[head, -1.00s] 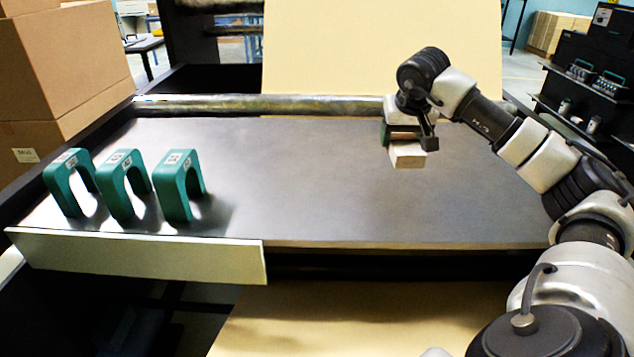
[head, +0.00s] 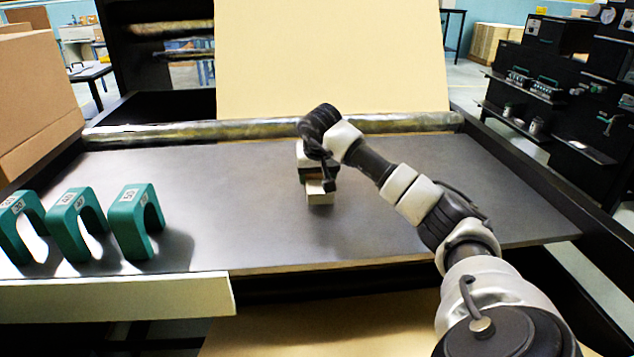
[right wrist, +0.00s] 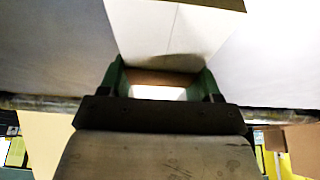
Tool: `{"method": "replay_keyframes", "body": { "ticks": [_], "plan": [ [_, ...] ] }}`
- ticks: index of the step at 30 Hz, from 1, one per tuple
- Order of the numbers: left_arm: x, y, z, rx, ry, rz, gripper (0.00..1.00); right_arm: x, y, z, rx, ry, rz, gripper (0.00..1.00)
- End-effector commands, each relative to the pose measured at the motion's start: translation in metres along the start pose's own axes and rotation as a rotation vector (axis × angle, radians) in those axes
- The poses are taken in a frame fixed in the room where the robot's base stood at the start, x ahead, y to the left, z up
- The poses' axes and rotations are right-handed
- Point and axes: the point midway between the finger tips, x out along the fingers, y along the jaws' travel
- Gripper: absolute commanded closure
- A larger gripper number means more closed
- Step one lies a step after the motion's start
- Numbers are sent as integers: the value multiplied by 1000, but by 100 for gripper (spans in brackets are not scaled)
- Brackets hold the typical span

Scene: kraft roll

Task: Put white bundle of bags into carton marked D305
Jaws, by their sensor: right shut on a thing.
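The white bundle of bags (head: 321,192) is held in my right gripper (head: 317,174) above the dark table, left of its middle-right part. In the right wrist view the bundle (right wrist: 172,28) is a pale block between the green fingers of my right gripper (right wrist: 160,80), with a brown strip across it. I cannot tell the exact gap below the bundle. Brown cartons (head: 38,95) stand at the left edge; no D305 marking can be read on them. My left gripper is not in view.
Three green arches (head: 135,222) stand at the table's left front, behind a pale strip (head: 120,297). A metal roller (head: 240,130) and a kraft paper sheet (head: 330,55) are behind the table (head: 400,225). Black shelves (head: 560,90) stand at the right. The table around the bundle is clear.

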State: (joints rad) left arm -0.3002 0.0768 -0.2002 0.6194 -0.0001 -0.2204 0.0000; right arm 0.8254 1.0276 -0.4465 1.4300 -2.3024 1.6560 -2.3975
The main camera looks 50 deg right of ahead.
Motion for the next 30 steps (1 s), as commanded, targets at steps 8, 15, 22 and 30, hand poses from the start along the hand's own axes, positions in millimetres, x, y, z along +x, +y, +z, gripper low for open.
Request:
{"method": "replay_keyframes", "body": {
  "ticks": [8,15,22,30],
  "plan": [
    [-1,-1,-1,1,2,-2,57,22,0,10,0,0,-1,67],
    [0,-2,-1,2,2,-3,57,23,0,10,0,0,0,67],
    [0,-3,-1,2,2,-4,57,24,0,11,0,-1,0,11],
    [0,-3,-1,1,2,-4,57,24,0,10,0,-1,-1,11]
  ]
}}
